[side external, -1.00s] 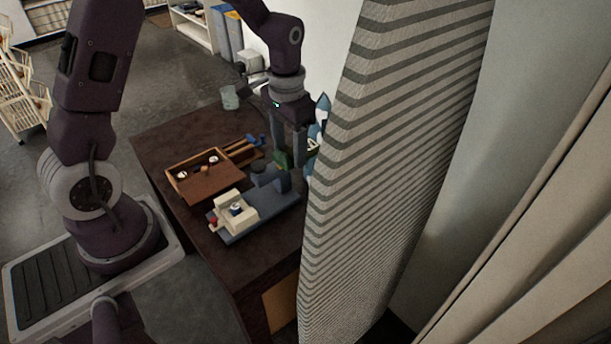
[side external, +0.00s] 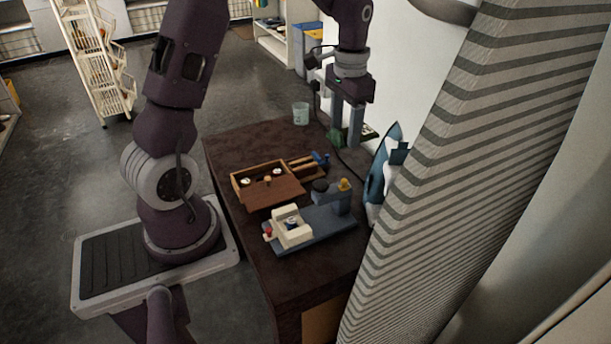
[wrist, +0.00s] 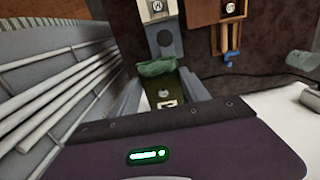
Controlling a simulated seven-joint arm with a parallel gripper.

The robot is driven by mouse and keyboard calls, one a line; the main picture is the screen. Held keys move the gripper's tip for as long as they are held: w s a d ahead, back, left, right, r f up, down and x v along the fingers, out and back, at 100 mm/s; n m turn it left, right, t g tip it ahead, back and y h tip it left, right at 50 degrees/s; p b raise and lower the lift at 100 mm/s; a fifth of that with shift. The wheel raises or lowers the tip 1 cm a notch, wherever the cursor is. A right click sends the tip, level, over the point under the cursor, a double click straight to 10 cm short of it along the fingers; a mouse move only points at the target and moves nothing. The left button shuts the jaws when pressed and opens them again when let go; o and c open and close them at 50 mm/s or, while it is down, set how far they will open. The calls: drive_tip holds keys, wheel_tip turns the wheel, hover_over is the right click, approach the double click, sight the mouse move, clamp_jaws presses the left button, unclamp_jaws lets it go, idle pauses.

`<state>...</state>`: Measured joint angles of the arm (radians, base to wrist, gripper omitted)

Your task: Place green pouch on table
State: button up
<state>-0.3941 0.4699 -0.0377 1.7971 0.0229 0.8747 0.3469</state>
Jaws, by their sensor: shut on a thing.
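The green pouch (side external: 337,136) is between the fingertips of my gripper (side external: 346,138), near the back right corner of the table (side external: 235,147). I cannot tell from the side view whether the pouch touches the tabletop. In the wrist view the pouch (wrist: 157,67) shows as a crumpled green top over a darker olive body. The fingers of my gripper (wrist: 160,85) are on either side of it, shut on it. Its lower part is partly hidden by the fingers and my wrist.
A blue-grey machine (side external: 325,222) stands at the table's front right, with a wooden box (side external: 267,185) to its left. A clear cup (side external: 300,113) is at the back. A blue iron (side external: 384,176) stands at the right edge by the striped board (side external: 480,150). A cable passes near my gripper.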

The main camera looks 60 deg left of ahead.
drive_tip(key=a, duration=1.4)
drive_tip(key=f, duration=1.8)
drive_tip(key=s+f, duration=0.1)
drive_tip(key=f, duration=0.9)
drive_tip(key=shift+d, duration=0.15)
drive_tip(key=shift+f, duration=0.1)
drive_tip(key=o, duration=1.2)
